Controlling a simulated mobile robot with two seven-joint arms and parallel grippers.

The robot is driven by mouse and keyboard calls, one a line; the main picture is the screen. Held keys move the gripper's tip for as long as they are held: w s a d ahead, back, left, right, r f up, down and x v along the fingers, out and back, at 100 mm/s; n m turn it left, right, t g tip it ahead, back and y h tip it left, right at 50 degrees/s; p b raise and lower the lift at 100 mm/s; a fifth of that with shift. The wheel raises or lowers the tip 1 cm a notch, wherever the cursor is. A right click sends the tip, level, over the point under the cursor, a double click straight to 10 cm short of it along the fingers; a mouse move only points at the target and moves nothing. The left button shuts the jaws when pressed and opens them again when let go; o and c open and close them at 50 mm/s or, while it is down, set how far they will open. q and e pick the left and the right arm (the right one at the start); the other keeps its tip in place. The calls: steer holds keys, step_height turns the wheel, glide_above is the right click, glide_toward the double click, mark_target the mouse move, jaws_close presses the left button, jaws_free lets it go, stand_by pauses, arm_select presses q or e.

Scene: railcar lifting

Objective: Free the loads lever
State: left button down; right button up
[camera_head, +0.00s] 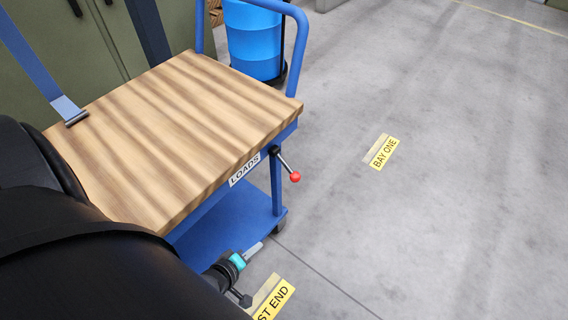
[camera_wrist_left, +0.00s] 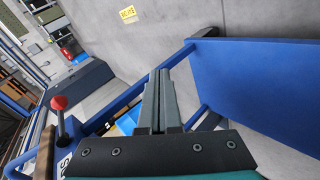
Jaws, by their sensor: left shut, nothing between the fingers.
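The loads lever (camera_head: 286,164) is a short metal rod with a red ball knob, on a dark pivot at the cart's front right corner beside the LOADS label (camera_head: 245,169). It slants down and to the right. Its red knob (camera_wrist_left: 59,103) shows at the left of the left wrist view. My left gripper (camera_head: 254,251) is shut and empty, below the lever and near the cart's lower blue shelf, apart from the lever. Its fingers (camera_wrist_left: 158,100) are together in the left wrist view. My right gripper is not in view.
The blue cart has a wooden top (camera_head: 165,120) and a handle rail at the back. A blue barrel (camera_head: 254,42) stands behind it. Green cabinets are at the back left. The grey floor to the right is open, with a yellow BAY ONE label (camera_head: 383,151).

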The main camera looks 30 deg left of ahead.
mark_target(286, 165)
arm_select(q)
steer(key=w+a+r+n+t+b, duration=0.4)
steer(key=w+r+n, duration=0.4)
steer(key=r+n, duration=0.2)
steer(key=n+t+b, duration=0.1)
steer(key=t, duration=0.1)
steer(key=shift+r+t+y, duration=0.3)
steer(key=shift+y, duration=0.1)
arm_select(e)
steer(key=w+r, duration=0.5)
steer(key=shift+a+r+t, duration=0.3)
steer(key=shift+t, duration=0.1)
arm_select(q)
steer(key=shift+a, duration=0.1)
steer(key=w+d+r+b, duration=0.1)
steer(key=w+b, duration=0.3)
steer(key=w, duration=0.5)
steer(key=shift+d, duration=0.8)
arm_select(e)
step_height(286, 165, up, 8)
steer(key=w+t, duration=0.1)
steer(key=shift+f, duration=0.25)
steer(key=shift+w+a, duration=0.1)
arm_select(q)
steer(key=shift+r, duration=0.15)
